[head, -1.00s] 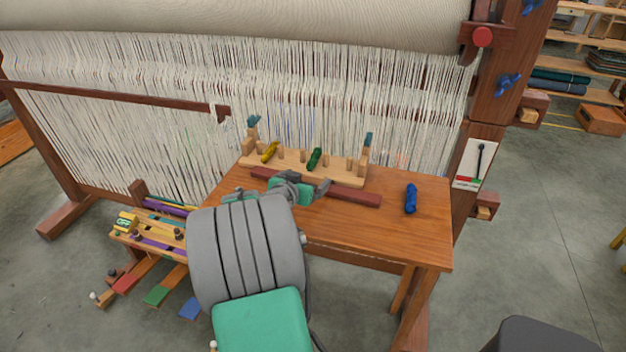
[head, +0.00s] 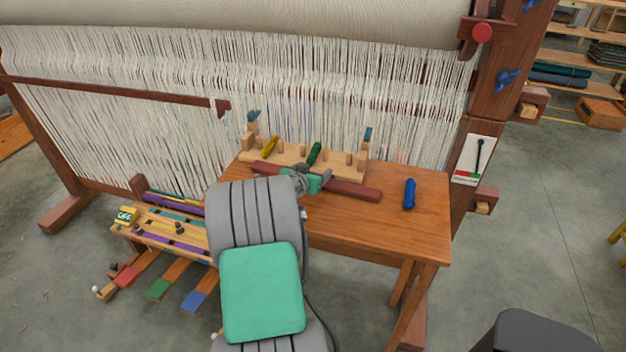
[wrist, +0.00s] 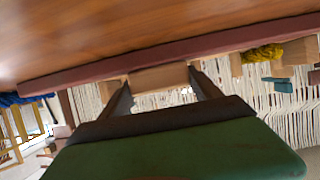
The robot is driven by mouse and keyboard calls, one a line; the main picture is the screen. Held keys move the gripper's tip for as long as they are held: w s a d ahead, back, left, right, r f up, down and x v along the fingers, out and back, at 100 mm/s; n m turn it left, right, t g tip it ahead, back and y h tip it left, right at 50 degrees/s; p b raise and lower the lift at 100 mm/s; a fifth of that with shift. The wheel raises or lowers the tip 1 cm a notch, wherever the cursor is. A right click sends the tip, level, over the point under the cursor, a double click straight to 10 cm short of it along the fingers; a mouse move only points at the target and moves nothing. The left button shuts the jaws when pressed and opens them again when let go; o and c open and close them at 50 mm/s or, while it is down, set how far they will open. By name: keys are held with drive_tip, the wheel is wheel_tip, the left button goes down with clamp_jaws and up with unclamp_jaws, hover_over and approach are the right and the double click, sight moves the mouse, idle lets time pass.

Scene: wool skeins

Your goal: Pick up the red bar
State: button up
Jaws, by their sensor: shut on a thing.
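The red bar (head: 355,190) is a long dark-red piece in front of the peg rack in the head view. It also runs across the wrist view (wrist: 70,79). My gripper (head: 324,180) is shut on the bar near its middle, and my green wrist partly hides it. In the wrist view the two dark fingers (wrist: 160,80) reach the bar from below in the picture. I cannot tell whether the bar rests on the wooden table (head: 370,232) or is slightly above it.
The peg rack (head: 289,155) behind the bar holds a yellow skein (head: 269,147) and a green skein (head: 314,153). A blue skein (head: 410,193) lies on the table at right. The loom's white threads (head: 330,90) hang behind. The table's front right is clear.

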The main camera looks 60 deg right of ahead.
drive_tip(key=c, duration=0.9)
drive_tip(key=shift+c, duration=0.6)
drive_tip(key=shift+r, duration=0.15)
